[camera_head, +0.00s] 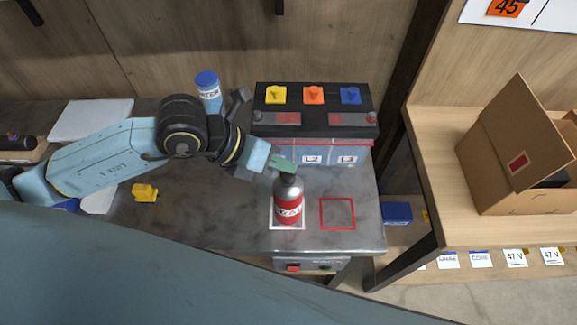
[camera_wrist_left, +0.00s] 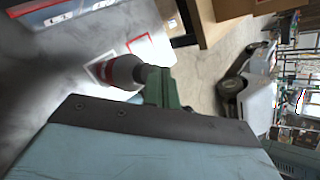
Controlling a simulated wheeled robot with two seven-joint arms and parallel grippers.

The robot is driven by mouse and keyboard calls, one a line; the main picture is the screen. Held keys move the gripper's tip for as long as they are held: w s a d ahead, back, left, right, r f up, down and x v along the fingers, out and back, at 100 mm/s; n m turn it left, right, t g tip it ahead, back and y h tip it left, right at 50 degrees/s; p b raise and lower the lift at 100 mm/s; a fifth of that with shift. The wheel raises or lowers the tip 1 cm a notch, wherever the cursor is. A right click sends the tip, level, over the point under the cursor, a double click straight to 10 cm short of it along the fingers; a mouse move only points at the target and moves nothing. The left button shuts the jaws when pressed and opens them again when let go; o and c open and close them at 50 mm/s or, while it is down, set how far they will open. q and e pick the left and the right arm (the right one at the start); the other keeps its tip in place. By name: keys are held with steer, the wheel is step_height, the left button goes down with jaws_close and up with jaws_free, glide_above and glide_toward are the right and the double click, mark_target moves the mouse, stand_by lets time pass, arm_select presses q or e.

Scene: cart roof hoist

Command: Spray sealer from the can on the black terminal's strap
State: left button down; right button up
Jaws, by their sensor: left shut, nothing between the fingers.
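The spray can (camera_head: 289,205), grey with a red label band, stands upright in a white-outlined square on the grey bench. It also shows in the left wrist view (camera_wrist_left: 122,72). My left gripper (camera_head: 283,166) is shut and empty, its green fingers at the can's top and hiding part of it. Whether they touch the can I cannot tell. The battery (camera_head: 313,131) has a black top with yellow, orange and blue caps and stands behind the can. Two reddish strap-like patches lie on its front ledge, left (camera_head: 280,118) and right (camera_head: 352,119); which is the black terminal's is unclear. My right gripper is not in view.
An empty red-outlined square (camera_head: 338,213) lies right of the can. A blue-capped bottle (camera_head: 208,92) stands behind my left arm. A yellow piece (camera_head: 145,192) lies on the bench at left. An open cardboard box (camera_head: 510,150) sits on the right shelf, beyond a dark post.

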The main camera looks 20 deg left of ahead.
mark_target(282, 174)
arm_select(q)
steer(key=shift+r, duration=0.15)
step_height(282, 174, up, 6)
steer(key=p, duration=0.4)
steer(key=shift+p, duration=0.35)
stand_by(2.3)
